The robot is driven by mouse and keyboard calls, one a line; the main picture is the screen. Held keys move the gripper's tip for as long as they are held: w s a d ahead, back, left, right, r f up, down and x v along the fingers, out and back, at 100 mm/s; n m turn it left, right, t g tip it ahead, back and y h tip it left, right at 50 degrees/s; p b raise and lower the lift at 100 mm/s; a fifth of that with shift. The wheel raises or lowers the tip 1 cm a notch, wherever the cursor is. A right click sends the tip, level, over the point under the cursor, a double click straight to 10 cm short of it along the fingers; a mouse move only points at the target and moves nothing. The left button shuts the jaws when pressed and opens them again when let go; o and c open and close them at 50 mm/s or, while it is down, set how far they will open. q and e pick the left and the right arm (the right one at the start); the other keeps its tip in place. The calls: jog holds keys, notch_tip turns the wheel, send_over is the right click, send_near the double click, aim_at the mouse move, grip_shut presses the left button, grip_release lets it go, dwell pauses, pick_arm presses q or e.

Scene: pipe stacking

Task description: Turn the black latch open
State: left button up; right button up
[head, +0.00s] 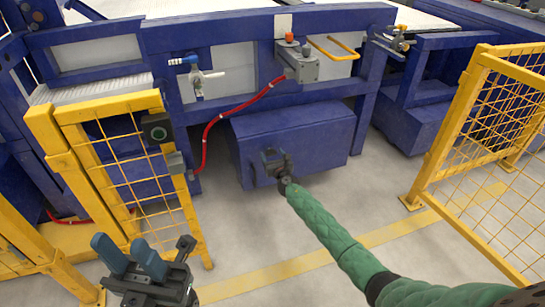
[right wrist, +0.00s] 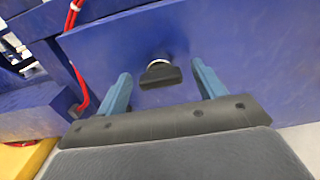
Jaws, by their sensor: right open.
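The black latch (right wrist: 160,75) shows in the right wrist view as a dark handle on a pale metal neck, standing out from the face of a blue box. It lies between the lines of my right gripper's two blue fingers (right wrist: 164,86), a little beyond the tips, with no visible contact. The right gripper is open and empty. In the head view, my right gripper (head: 275,158) is in front of the blue box (head: 315,135) and hides the latch. My left gripper (head: 130,254) is at the lower left of the head view, fingers apart and empty.
Yellow mesh fence panels stand at left (head: 130,170) and right (head: 485,130). A red hose (head: 207,130) hangs from a grey unit (head: 300,66) above the box. The grey floor (head: 235,235) in front of the box is clear.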

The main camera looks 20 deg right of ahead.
jog(key=c, duration=1)
